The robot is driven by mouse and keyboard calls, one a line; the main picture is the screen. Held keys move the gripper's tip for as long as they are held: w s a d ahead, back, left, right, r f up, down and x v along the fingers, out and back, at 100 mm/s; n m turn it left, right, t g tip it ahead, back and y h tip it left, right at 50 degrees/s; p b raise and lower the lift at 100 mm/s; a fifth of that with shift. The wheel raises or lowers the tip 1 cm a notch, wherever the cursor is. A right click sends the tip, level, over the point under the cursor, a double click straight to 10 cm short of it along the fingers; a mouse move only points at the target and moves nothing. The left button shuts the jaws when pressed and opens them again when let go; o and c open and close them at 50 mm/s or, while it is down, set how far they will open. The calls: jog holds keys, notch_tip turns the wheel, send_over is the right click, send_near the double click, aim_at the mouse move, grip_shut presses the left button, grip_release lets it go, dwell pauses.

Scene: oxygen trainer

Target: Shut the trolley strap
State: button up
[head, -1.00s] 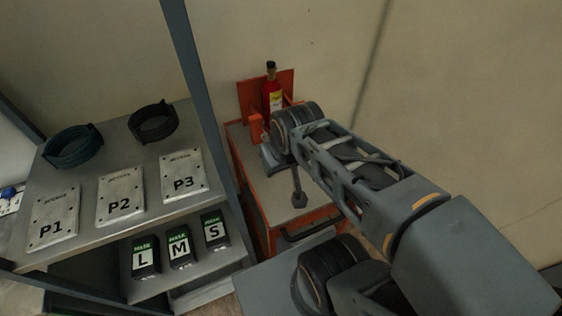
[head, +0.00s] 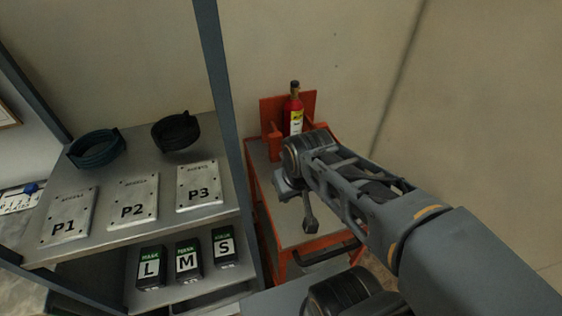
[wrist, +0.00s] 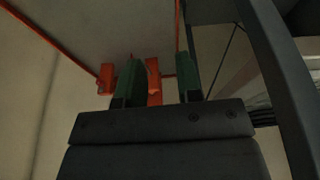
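The orange trolley (head: 298,256) with a grey top stands against the wall in the head view. Contact is not clear. My wrist hides part of the trolley top.
A metal shelf (head: 120,233) stands left of the trolley, with plates P1 (head: 66,215), P2 (head: 132,201) and P3 (head: 199,186), two dark hose coils (head: 176,131), and mask boxes (head: 188,258) below. Its post (head: 228,130) rises close beside the trolley.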

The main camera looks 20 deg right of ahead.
jog(key=shift+n+g+h, duration=0.4)
jog(key=shift+n+h, duration=0.2)
jog(key=w+f+b, duration=0.1)
jog(key=w+f, duration=0.1)
jog(key=w+f+b, duration=0.2)
jog(key=w+a+f+b, duration=0.1)
jog(key=w+f, duration=0.1)
jog(key=shift+w+f+b, duration=0.1)
jog(key=shift+f+b, duration=0.2)
jog(key=shift+f, duration=0.05)
jog(key=c, duration=0.3)
jog(key=shift+h, duration=0.9)
jog(key=w+b, duration=0.1)
jog(key=w, duration=0.1)
jog(key=w+f+b, duration=0.1)
jog(key=w, duration=0.1)
jog(key=w+a+f+b, duration=0.1)
jog(key=w, duration=0.2)
jog(key=shift+f, duration=0.1)
grip_shut()
jog(key=w+d+r+m+t+h, duration=0.2)
jog(key=w+r, duration=0.2)
jog(key=w, duration=0.3)
jog(key=x, duration=0.9)
jog(key=shift+s+f+b, duration=0.2)
jog(key=shift+f+b, duration=0.1)
jog(key=shift+b, duration=0.05)
